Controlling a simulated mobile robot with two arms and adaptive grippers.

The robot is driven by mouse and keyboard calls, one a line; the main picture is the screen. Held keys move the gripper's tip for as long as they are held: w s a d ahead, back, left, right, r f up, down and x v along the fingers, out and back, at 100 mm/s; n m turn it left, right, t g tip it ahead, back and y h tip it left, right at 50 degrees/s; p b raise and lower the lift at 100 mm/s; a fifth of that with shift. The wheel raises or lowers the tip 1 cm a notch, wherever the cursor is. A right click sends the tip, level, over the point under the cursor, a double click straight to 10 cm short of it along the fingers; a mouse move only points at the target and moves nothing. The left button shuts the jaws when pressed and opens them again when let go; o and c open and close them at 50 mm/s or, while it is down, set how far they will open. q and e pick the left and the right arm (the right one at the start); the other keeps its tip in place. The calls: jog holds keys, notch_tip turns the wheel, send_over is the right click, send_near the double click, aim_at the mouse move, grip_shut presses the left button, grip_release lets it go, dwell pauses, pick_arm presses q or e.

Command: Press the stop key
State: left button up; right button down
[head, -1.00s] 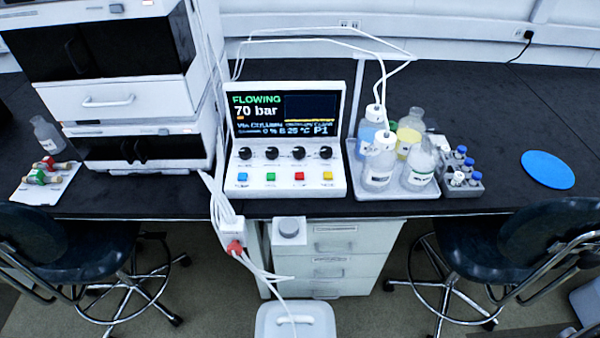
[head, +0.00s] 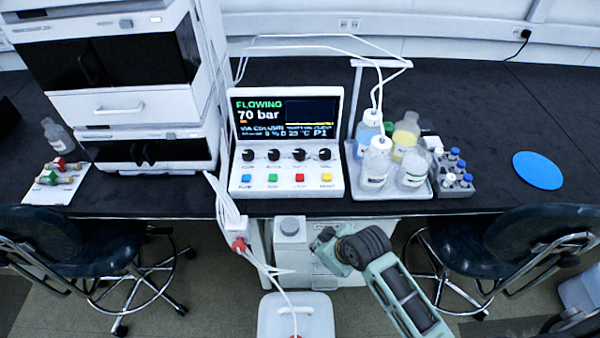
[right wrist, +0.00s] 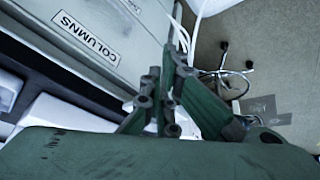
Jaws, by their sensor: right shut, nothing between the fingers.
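The control box (head: 289,150) stands on the dark bench with its screen lit, reading FLOWING and 70 bar. Along its front is a row of coloured keys: blue (head: 246,178), green (head: 272,178), red (head: 299,178) and yellow (head: 326,177). The small labels under them are too blurred to read surely. My right gripper (head: 324,244) is in front of the bench edge, below and apart from the keys. Its fingers (right wrist: 166,95) are shut and empty in the right wrist view. My left gripper is not in view.
Black knobs (head: 299,154) sit above the keys. A bottle tray (head: 390,190) with tubing stands right of the box. White cables (head: 228,205) hang over the bench edge at its left. Drawers marked COLUMNS (right wrist: 85,35) are close to my right gripper.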

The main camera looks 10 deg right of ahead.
jog(key=w+a+r+n+t+y, duration=0.15)
jog(key=w+r+n, duration=0.25)
jog(key=w+r, duration=0.75)
notch_tip(320, 180, up, 8)
jog(key=n+t+p, duration=0.1)
jog(key=n, duration=0.3)
send_over(300, 177)
jog(key=a, duration=0.2)
jog(key=shift+s+d+r+y, duration=0.1)
jog(key=shift+r+y, duration=0.05)
jog(key=shift+y, duration=0.3)
notch_tip(300, 177, down, 6)
jog(key=b, duration=0.6)
jog(key=shift+f, duration=0.2)
notch_tip(300, 177, down, 2)
jog(key=shift+f+b, duration=0.1)
jog(key=shift+b, duration=0.45)
jog(key=shift+f, duration=0.15)
jog(key=shift+f, duration=0.15)
